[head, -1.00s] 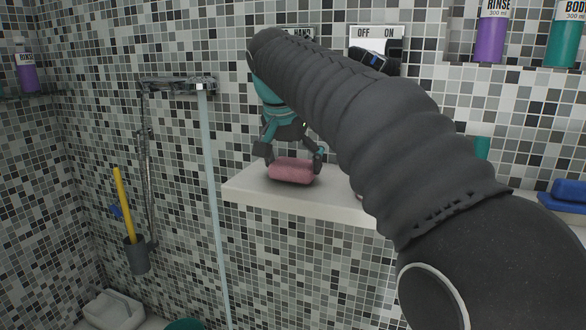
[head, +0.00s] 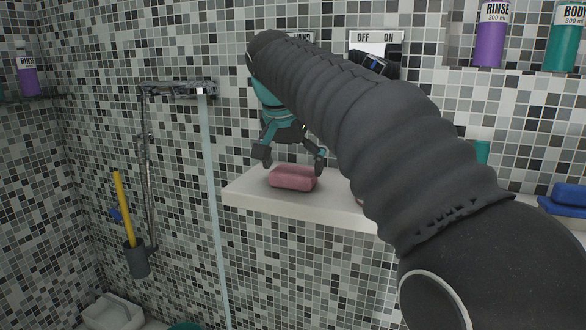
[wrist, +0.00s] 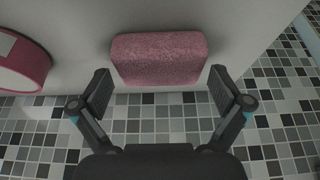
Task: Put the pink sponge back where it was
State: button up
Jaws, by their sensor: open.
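The pink sponge (head: 293,178) lies on the left part of the white ledge (head: 240,190) in the head view. In the wrist view the sponge (wrist: 160,58) lies on the pale surface, just beyond the fingertips. My gripper (head: 292,163) is open and empty, pointing down above the sponge. In the wrist view my gripper (wrist: 160,88) has its two fingers spread to either side, apart from the sponge. My arm hides the middle of the ledge in the head view.
A round pink-rimmed object (wrist: 22,62) stands left of the sponge in the wrist view. A blue sponge (head: 569,193) lies at the far right. A glass panel edge (head: 212,190) stands left of the ledge. Bottles, including a purple one (head: 490,40), stand on the upper shelf.

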jog(key=p+v, duration=0.2)
jog(key=v, duration=0.9)
jog(key=shift+p, duration=0.3)
jog(key=shift+d, duration=0.1)
jog(key=s+d+f+n, duration=0.1)
jog(key=s+d+f, duration=0.5)
jog(key=s+f, duration=0.2)
jog(key=s+d+f+n+y, duration=0.1)
jog(key=s+d+f, duration=0.5)
jog(key=f, duration=0.5)
jog(key=s+d+f+n+t, duration=0.1)
jog(key=s+d+f+n, duration=0.1)
jog(key=s+d+f, duration=0.4)
jog(key=s+f, duration=0.3)
jog(key=f, duration=0.1)
jog(key=shift+s+y, duration=0.3)
